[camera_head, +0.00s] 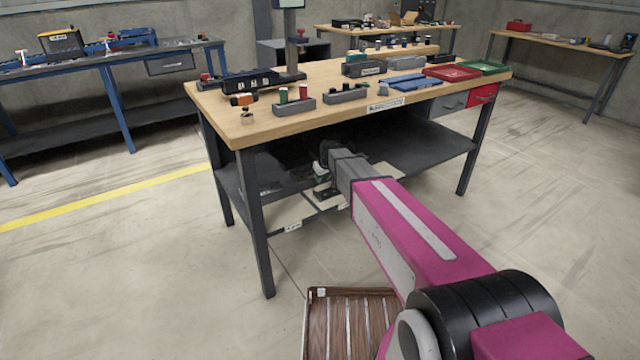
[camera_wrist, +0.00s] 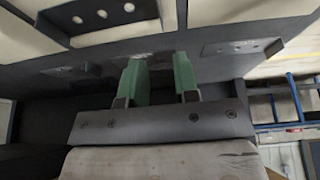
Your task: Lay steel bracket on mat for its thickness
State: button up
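In the wrist view, my gripper (camera_wrist: 158,75) has two green-padded fingers standing apart, with a dark gap and no held part visible between them. A flat grey plate with several small holes, which looks like the steel bracket (camera_wrist: 226,47), lies on a dark surface beyond and right of the fingers. A dark angled piece with holes (camera_wrist: 90,18) shows at the top left; I cannot tell its kind. Pale mat-like panels (camera_wrist: 28,45) border the dark surface. In the head view, my gripper (camera_head: 326,165) reaches under the workbench top, small and in shadow.
Blocks, a blue tray (camera_head: 408,82), a red tray (camera_head: 452,72) and a green tray (camera_head: 484,66) are on top. A slatted wooden crate (camera_head: 340,325) is on the floor.

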jog(key=s+d+m+g, duration=0.1)
jog(key=s+d+m, duration=0.1)
jog(key=s+d, duration=0.5)
jog(key=s+d+m+g+h, duration=0.1)
jog(key=s+d+m, duration=0.1)
jog(key=s+d, duration=0.5)
jog(key=s+d+m+g+h, duration=0.1)
jog(key=s+d, duration=0.6)
jog(key=s, duration=0.9)
jog(key=shift+s+m+g, duration=0.15)
jog(key=shift+m+g, duration=0.25)
jog(key=shift+m, duration=0.5)
jog(key=shift+d, duration=0.1)
